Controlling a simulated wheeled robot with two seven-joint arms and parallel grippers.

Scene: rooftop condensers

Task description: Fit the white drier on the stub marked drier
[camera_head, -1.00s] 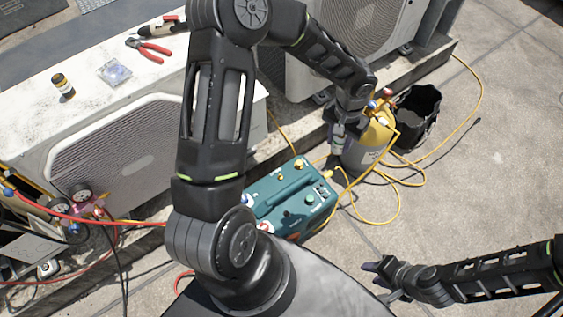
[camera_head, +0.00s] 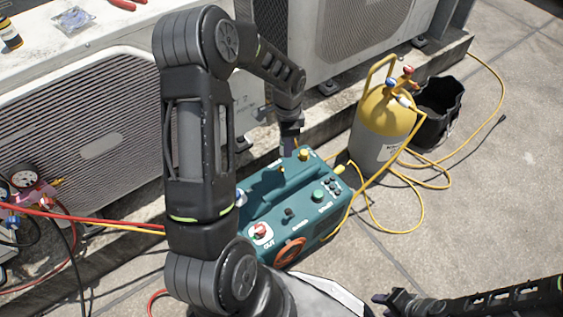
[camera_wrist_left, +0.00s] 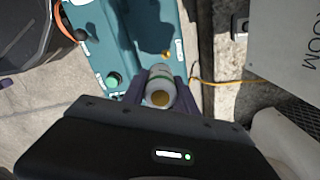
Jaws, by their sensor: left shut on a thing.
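The white drier (camera_wrist_left: 161,74), a small cylinder with a green band and a brass-coloured end, sits between the fingers of my left gripper (camera_wrist_left: 159,92) in the left wrist view. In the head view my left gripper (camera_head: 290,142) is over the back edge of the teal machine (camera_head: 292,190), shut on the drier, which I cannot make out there. A brass fitting (camera_head: 303,155) stands on the machine's top near the gripper. I cannot read any drier mark on it. My right gripper (camera_head: 387,305) is low at the bottom edge, open and empty, partly cut off.
A yellow-topped cylinder (camera_head: 384,130) and a black bucket (camera_head: 437,112) stand right of the machine, with yellow hoses (camera_head: 395,227) on the ground. Condenser units (camera_head: 95,140) line the back. Gauges (camera_head: 24,176) with red and yellow hoses are at left. Bare paving lies at right.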

